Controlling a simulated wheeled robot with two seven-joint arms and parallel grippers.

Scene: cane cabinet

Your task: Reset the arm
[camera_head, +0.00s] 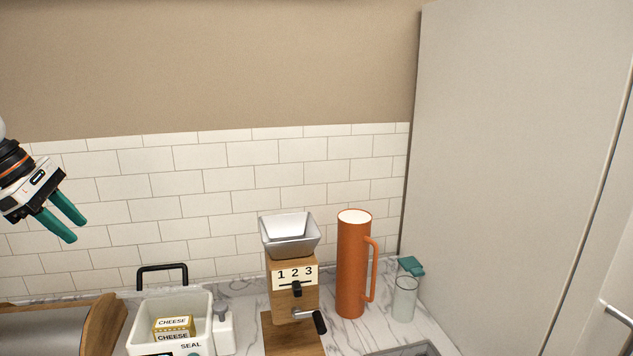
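My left gripper (73,224) comes in from the left edge of the head view. Its two teal fingers stand apart with nothing between them, so it is open and empty. It is in the air in front of the white tiled wall, above the counter's left part and touching nothing. My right gripper is not in this view.
The marble counter (240,293) holds a white container (140,331) with cheese packs (172,324), a wooden grinder (292,272), an orange pitcher (350,265) and a glass jar (404,299). A wooden bread box (102,322) stands left; a tall cabinet (510,150) bounds the right.

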